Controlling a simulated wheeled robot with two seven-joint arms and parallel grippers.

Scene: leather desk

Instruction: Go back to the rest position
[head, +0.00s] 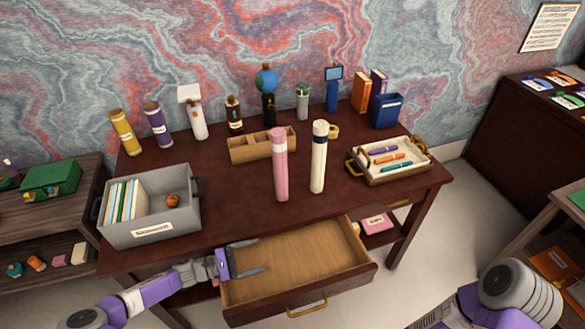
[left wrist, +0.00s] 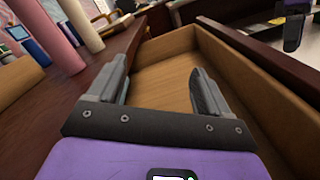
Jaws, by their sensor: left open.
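My left gripper (head: 262,257) is open and empty, above the left part of the open desk drawer (head: 310,258). In the left wrist view, its two fingers (left wrist: 155,90) stand apart with only the bare wooden drawer floor (left wrist: 165,75) between and beyond them. The drawer looks empty and is pulled out from the dark desk (head: 230,190). My right arm shows at the lower right of the head view, but its gripper is out of the picture.
A grey bin (head: 150,225) with folders stands at the desk's left front. A pink cylinder (head: 280,165) and a cream cylinder (head: 318,160) stand near the front edge. A tray with pens (head: 375,178) is at the right. Bottles and a globe (head: 267,80) line the back.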

